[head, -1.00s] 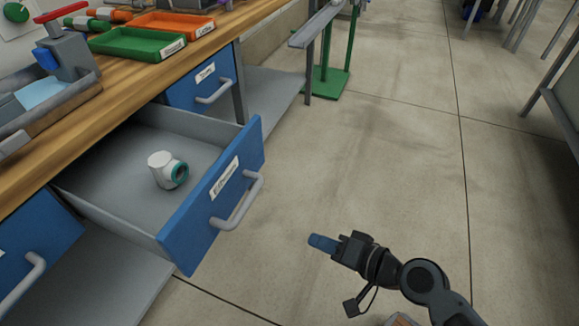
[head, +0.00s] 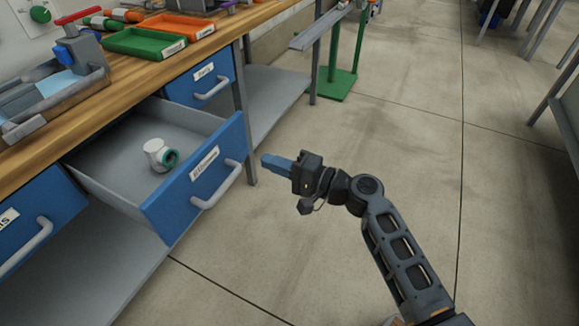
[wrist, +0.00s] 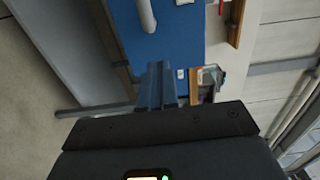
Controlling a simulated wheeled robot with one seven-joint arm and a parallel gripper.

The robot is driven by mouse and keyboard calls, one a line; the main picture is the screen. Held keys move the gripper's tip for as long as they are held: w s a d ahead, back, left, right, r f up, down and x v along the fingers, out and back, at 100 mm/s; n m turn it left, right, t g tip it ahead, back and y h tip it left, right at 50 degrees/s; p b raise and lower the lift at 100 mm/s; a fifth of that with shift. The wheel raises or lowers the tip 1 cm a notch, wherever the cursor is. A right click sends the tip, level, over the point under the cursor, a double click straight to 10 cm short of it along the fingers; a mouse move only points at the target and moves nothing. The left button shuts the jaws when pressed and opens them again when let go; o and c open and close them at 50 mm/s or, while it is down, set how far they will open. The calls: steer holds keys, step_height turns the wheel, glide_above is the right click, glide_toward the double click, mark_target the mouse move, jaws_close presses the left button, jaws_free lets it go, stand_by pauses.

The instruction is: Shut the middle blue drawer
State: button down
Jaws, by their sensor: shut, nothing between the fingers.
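The middle blue drawer (head: 228,146) stands part-way out of the workbench in the head view, with a grey handle (head: 218,187) and a white label on its front. A white elbow fitting with a teal ring (head: 160,155) lies inside it. My gripper (head: 266,161) is shut and empty. It points left toward the drawer front, near the right end of the handle; I cannot tell whether it touches. In the wrist view the closed blue fingers (wrist: 161,84) point at a blue panel (wrist: 170,45) with a grey handle bar.
Two other blue drawers, one at the far side (head: 202,82) and one at the near left (head: 40,215), sit shut. The wooden benchtop (head: 90,95) holds a green tray (head: 143,42), an orange tray (head: 177,25) and a vise.

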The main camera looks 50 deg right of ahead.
mark_target(235, 149)
steer(key=x, duration=0.7)
steer(key=shift+w, duration=0.1)
steer(key=shift+w+f, duration=0.1)
steer(key=b+x, duration=1.2)
steer(key=x, duration=1.3)
steer(key=shift+f, duration=0.15)
steer(key=shift+w+a+b, duration=0.15)
steer(key=shift+w+b, duration=0.15)
steer(key=shift+b, duration=0.1)
steer(key=shift+w+r, duration=0.2)
steer(key=shift+r, duration=0.15)
steer(key=shift+a, duration=0.15)
